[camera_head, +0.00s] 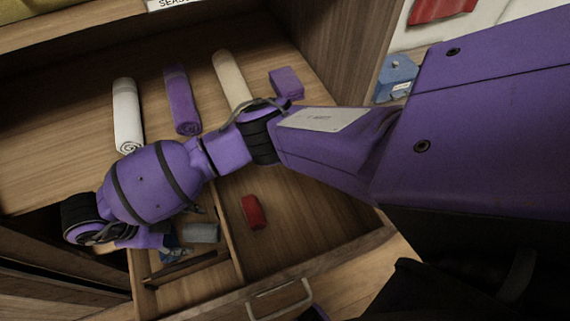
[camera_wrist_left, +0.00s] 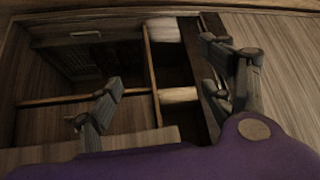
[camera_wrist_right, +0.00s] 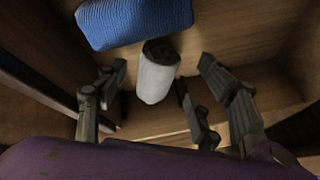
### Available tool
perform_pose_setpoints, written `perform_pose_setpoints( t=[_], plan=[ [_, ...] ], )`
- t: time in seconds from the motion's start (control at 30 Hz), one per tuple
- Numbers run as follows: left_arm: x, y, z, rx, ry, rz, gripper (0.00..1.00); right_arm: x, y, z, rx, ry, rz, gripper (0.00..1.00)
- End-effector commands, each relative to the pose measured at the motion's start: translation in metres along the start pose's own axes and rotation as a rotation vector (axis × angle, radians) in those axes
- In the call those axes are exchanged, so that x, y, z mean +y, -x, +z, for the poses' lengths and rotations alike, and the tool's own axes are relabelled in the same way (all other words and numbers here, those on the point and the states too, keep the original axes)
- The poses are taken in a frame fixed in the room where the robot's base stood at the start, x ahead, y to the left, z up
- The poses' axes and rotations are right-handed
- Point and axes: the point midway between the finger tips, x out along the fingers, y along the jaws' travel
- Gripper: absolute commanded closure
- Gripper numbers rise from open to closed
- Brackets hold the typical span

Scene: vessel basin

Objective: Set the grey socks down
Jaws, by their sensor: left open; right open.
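The grey socks (camera_head: 200,232) are a small roll lying in a narrow left compartment of the open drawer, partly overlapped by my right arm in the head view. The right wrist view shows the grey roll (camera_wrist_right: 157,72) resting on wood beside a blue knitted item (camera_wrist_right: 130,22). My right gripper (camera_wrist_right: 160,80) is open, its fingers spread on either side of the roll, with no grip on it visible. Its fingers are mostly hidden in the head view. My left gripper (camera_wrist_left: 163,62) is open and empty in the left wrist view, above wooden compartments.
A red roll (camera_head: 254,212) lies in the drawer's right compartment, which has free room. White (camera_head: 127,115), purple (camera_head: 182,100) and cream (camera_head: 232,80) rolls and a purple block (camera_head: 287,83) lie on the wooden surface behind. A drawer handle (camera_head: 281,300) is in front.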

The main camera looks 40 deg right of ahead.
Motion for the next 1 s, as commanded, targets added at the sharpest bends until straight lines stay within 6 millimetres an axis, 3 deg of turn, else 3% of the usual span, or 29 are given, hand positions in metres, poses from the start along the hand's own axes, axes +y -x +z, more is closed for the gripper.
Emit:
perform_pose_setpoints(
  t=[0.2, 0.43, 0.6, 1.0],
  plan=[
    [0.000, 0.001, -0.002, 0.003, 0.001, 0.000, 0.26, -0.002, 0.053, 0.002, -0.010, -0.001, -0.007, 0.38],
    [0.000, 0.003, -0.008, 0.011, 0.002, -0.001, 0.26, -0.002, 0.091, 0.001, -0.008, -0.001, -0.006, 0.38],
    [-0.001, 0.004, -0.008, 0.011, 0.003, -0.001, 0.26, -0.001, 0.101, 0.001, -0.005, 0.000, -0.004, 0.38],
    [-0.001, 0.004, -0.005, 0.005, 0.004, -0.001, 0.26, -0.001, 0.101, 0.000, -0.003, 0.000, -0.002, 0.38]
  ],
)
